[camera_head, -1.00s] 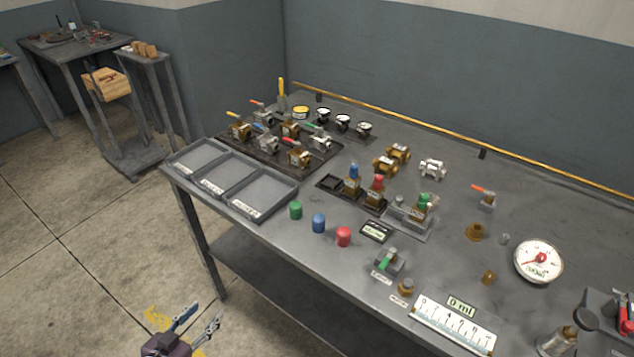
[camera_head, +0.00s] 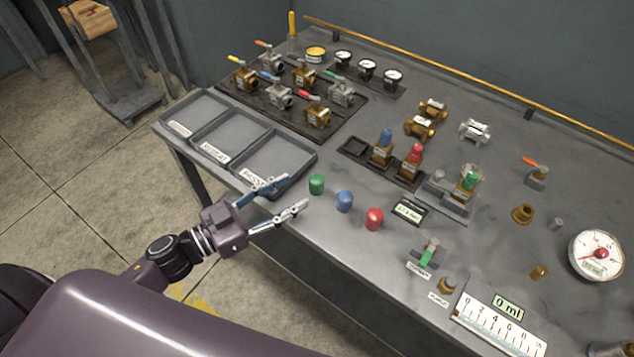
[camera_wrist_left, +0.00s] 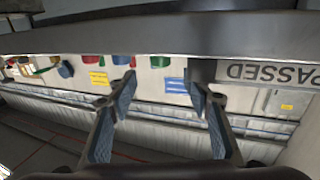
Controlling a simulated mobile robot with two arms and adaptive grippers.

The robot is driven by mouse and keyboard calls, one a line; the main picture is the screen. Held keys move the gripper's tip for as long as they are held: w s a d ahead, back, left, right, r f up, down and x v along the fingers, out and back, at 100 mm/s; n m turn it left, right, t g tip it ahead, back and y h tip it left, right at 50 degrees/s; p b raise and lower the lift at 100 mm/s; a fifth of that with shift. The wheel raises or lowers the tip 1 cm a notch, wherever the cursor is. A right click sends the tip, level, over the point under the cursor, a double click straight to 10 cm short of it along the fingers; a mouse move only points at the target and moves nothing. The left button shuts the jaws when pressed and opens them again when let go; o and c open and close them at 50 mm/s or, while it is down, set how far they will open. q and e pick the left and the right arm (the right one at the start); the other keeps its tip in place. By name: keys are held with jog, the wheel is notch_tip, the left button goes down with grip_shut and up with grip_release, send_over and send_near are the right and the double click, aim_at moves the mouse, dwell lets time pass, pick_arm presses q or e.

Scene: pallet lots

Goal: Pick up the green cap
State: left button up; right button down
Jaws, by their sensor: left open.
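The green cap (camera_head: 316,184) stands upright near the front edge of the table, at the left end of a row with a blue cap (camera_head: 344,201) and a red cap (camera_head: 374,219). My left gripper (camera_head: 296,193) is open and empty, its fingers pointing toward the green cap from the front left. In the head view its fingertips show just left of the cap, apart from it. In the left wrist view both fingers (camera_wrist_left: 163,78) are spread, with no cap between them that I can make out. My right gripper is not in view.
Grey labelled trays (camera_head: 269,165) lie left of the caps.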

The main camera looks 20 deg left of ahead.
aim_at(316, 178)
pick_arm(q)
jog(key=shift+w+d+r, duration=0.1)
jog(key=shift+w+d, duration=0.2)
jog(key=shift+w, duration=0.2)
jog(key=shift+w+d, duration=0.15)
jog(key=shift+w, duration=0.05)
jog(key=shift+w+d+p, duration=0.4)
jog(key=shift+w, duration=0.1)
jog(key=x, duration=0.3)
jog(key=shift+w+d+p, duration=0.25)
jog(key=shift+w+p, duration=0.05)
jog(key=shift+p, duration=0.05)
jog(key=shift+w+d, duration=0.2)
jog(key=shift+w, duration=0.1)
jog(key=shift+w+d, duration=0.1)
jog(key=shift+c, duration=0.9)
jog(key=c, duration=1)
grip_shut()
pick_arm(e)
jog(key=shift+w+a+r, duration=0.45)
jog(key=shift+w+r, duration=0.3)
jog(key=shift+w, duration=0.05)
